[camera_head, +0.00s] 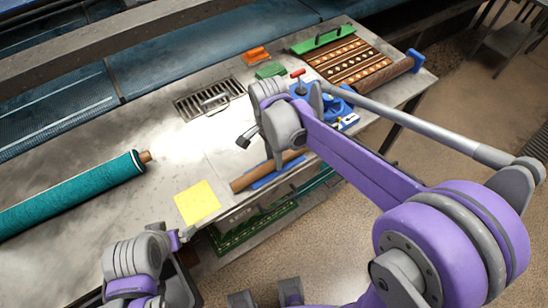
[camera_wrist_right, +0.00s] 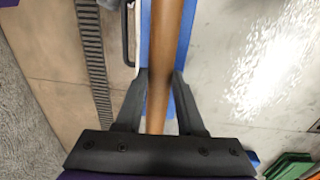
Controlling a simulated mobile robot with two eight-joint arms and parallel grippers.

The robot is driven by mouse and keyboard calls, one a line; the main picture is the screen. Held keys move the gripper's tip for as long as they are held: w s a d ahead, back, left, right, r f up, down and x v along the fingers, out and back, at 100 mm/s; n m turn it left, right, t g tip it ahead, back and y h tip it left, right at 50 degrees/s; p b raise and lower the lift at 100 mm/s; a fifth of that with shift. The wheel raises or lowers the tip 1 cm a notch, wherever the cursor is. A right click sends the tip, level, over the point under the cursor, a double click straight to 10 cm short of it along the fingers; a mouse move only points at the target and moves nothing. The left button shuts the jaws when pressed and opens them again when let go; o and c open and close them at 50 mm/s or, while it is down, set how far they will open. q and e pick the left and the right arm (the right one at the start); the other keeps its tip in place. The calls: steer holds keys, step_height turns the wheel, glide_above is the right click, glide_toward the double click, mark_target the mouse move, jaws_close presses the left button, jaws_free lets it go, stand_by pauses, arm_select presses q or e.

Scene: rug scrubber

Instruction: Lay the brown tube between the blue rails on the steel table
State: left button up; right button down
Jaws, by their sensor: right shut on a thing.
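The brown tube (camera_head: 243,184) lies lengthwise along the front part of the steel table (camera_head: 150,128). In the right wrist view the tube (camera_wrist_right: 167,40) runs up the picture between my right gripper's (camera_wrist_right: 159,85) dark fingers, which are shut on it. Blue rails (camera_wrist_right: 185,35) show along both sides of the tube; blue (camera_head: 262,181) also shows just below it in the head view. I cannot tell whether the tube rests on the table or is slightly above it. My right wrist hides its far part. My left gripper (camera_head: 180,241) is low at the left, its jaws unclear.
A teal roll (camera_head: 70,196) lies at the left and a yellow cloth (camera_head: 197,202) near the front edge. A drain grate (camera_head: 208,98), an orange brush (camera_head: 256,55) and a green block (camera_head: 270,71) are behind. A patterned rug (camera_head: 350,62) lies at the far right.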

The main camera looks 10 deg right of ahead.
steer(key=shift+f, duration=0.25)
steer(key=c, duration=0.5)
jaws_free()
steer(key=shift+r, duration=0.15)
step_height(320, 180, up, 12)
steer(key=w+p, duration=0.1)
steer(key=s+d+f+n+t, duration=0.2)
steer(key=s+f+n, duration=0.1)
steer(key=s+n, duration=0.1)
steer(key=s+d+f+n+t, duration=0.2)
steer(key=s+f+n, duration=0.2)
steer(key=s+n, duration=0.1)
steer(key=s+d+f+n+t, duration=0.2)
steer(key=s+d+f+n, duration=0.1)
steer(key=s+n, duration=0.2)
steer(key=shift+s+f, duration=0.35)
steer(key=shift+s, duration=0.25)
